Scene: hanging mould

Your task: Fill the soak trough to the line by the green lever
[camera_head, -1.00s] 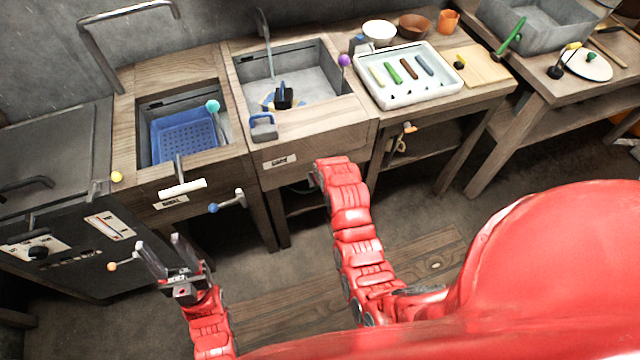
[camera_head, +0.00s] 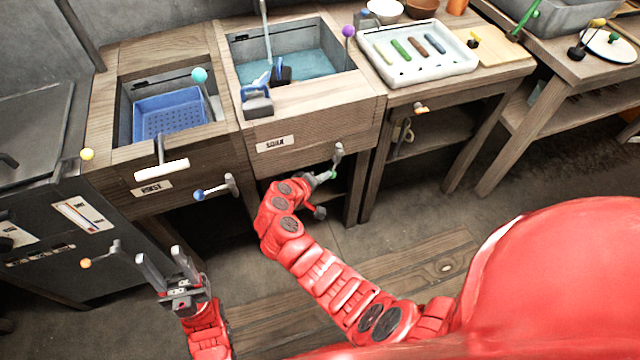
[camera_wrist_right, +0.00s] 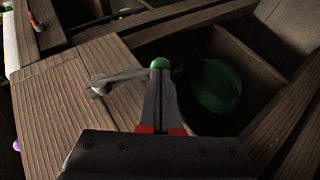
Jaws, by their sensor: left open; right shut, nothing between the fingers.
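The soak trough (camera_head: 238,50) is the middle sink, with a label on its wooden front. Blue-green water (camera_head: 312,64) lies in it. In the right wrist view the green knob (camera_wrist_right: 160,63) is at my fingertips. My right gripper (camera_head: 324,178) is shut with nothing between its fingers, its tips at or touching the knob. My left gripper (camera_head: 165,262) is open and empty, low in front of the left sink.
The left sink holds a blue basket (camera_head: 172,115); a blue-knobbed lever (camera_head: 216,190) and white handle (camera_head: 162,169) are on its front. A white tray (camera_head: 466,64) stands right. A green round thing (camera_wrist_right: 213,85) is below.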

